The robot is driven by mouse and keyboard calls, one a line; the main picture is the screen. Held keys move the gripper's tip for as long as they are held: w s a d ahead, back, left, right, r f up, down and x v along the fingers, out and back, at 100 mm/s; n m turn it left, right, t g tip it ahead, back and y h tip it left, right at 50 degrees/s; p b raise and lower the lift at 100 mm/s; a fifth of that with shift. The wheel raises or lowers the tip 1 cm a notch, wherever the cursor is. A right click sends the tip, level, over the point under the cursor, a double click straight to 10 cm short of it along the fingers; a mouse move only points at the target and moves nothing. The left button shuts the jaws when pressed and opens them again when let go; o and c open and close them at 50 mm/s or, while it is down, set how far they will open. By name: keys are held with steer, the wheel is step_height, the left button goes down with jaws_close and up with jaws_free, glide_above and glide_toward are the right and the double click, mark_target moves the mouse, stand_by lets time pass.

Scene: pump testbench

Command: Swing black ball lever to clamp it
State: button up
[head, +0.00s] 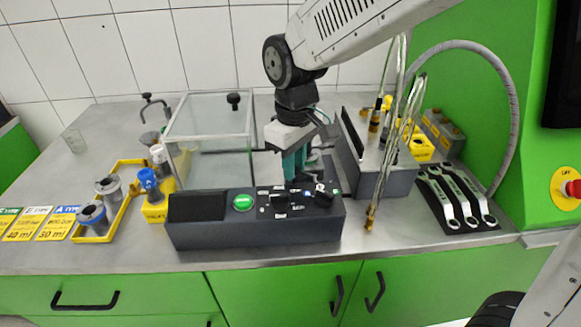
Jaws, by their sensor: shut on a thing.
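My gripper (294,170) points down with teal fingers just behind the dark control box (205,232), near its right half. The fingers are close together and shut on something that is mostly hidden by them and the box. From its place this seems to be the black ball lever, but I cannot make out its ball or its angle. Grey metal parts of the pump fixture show beside the fingers, partly covered by my wrist.
The control box has a green button (243,202) and black knobs (323,195). A glass case (208,133) stands behind left, and a dark grey unit with hoses (383,172) stands close on the right. Wrenches (458,198) lie further right. Yellow-framed cups stand left.

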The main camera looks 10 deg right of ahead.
steer(key=shift+w+d, duration=0.1)
steer(key=shift+d, duration=0.4)
steer(key=shift+w+d, duration=0.1)
steer(key=shift+d, duration=0.05)
steer(key=shift+w+d, duration=0.2)
steer(key=shift+d, duration=0.35)
